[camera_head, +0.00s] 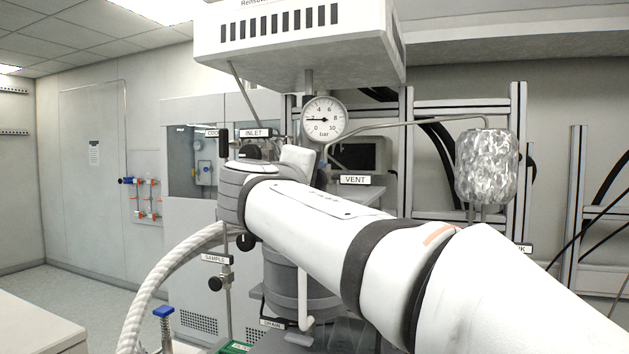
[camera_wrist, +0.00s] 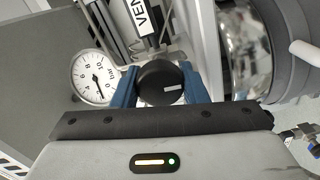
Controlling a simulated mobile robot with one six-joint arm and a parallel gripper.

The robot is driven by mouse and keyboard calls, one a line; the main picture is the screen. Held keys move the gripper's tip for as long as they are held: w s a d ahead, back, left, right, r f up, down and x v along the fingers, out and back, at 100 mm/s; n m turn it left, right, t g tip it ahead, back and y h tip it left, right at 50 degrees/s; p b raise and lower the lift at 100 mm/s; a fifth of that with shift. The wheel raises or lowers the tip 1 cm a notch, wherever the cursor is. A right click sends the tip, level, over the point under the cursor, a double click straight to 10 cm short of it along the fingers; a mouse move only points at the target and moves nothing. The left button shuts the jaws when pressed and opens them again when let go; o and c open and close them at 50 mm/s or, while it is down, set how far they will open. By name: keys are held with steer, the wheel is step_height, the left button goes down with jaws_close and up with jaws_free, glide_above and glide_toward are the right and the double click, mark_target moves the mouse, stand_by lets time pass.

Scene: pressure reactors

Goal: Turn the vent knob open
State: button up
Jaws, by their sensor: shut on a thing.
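The vent knob (camera_wrist: 161,83) is a round black knob with a white mark on its face. It shows in the wrist view between the two blue fingers of my gripper (camera_wrist: 157,88), which is shut on it. The VENT label (camera_wrist: 142,17) stands just above the knob in that view, partly cut off by the edge. In the head view the VENT label (camera_head: 355,180) shows above my arm. My arm hides the knob and my gripper there. The pressure gauge (camera_head: 323,119) has its needle pointing left, near 2 bar. The gauge also shows in the wrist view (camera_wrist: 94,79).
A shiny metal cylinder (camera_head: 486,167) stands right of the gauge, joined by a thin pipe. A white overhead unit (camera_head: 300,38) hangs above. A braided hose (camera_head: 160,282) curves down at the left, beside the SAMPLE valve (camera_head: 215,283). Open floor lies at the far left.

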steer(key=shift+n, duration=0.5)
steer(key=o, duration=1)
steer(key=shift+c, duration=0.2)
steer(key=b+v, duration=0.1)
steer(key=v, duration=0.6)
steer(key=shift+s+a+b, duration=0.15)
steer(key=shift+s+b, duration=0.2)
steer(key=shift+b, duration=0.05)
